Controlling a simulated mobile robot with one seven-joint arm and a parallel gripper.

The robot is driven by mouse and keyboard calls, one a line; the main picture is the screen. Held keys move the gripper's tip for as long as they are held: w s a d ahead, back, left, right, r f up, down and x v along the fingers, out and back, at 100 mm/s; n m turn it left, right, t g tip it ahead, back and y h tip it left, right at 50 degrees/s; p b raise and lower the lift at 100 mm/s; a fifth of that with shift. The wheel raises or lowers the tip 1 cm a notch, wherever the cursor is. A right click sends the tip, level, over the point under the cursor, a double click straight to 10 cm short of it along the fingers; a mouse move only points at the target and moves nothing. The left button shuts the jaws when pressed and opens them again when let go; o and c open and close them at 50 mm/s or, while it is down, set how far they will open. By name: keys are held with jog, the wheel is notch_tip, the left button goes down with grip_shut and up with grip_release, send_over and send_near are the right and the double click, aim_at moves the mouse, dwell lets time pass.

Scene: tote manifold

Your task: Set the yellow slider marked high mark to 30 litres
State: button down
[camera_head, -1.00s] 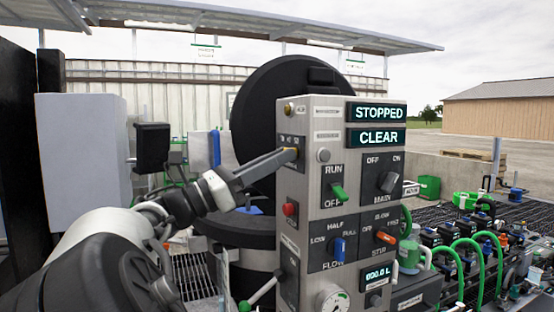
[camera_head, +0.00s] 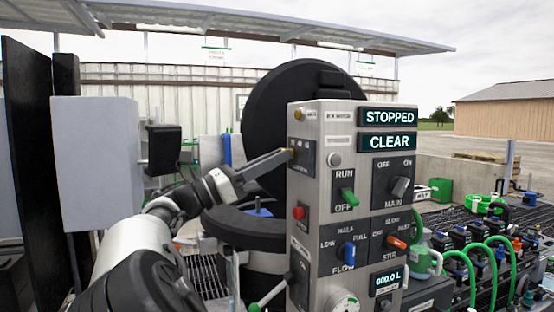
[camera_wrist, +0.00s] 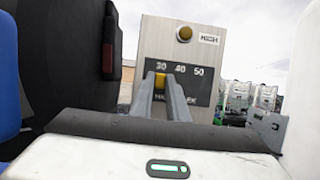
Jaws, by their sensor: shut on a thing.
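The yellow slider (camera_wrist: 160,80) is on a dark scale plate (camera_wrist: 200,90) on the metal control panel. In the wrist view it sits under the leftmost visible number, which looks like 30; 40 and 50 are to its right. My gripper (camera_wrist: 167,86) is shut on the slider, its fingers covering much of the label below.
A yellow round button (camera_wrist: 184,33) beside a HIGH label is above the scale. The panel front (camera_head: 365,205) carries a green switch (camera_head: 348,196), a blue one (camera_head: 347,252) and an orange one (camera_head: 396,242). A red button (camera_head: 298,212) is below the scale.

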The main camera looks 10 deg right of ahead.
jog(key=c, duration=1.7)
grip_release()
jog(key=shift+w+a, duration=0.1)
jog(key=shift+w, duration=0.15)
jog(key=shift+s, duration=0.1)
jog(key=b+v, duration=0.1)
jog(key=v, duration=1.6)
jog(key=shift+a+f, duration=0.1)
jog(key=shift+a, duration=0.05)
jog(key=shift+s, duration=0.1)
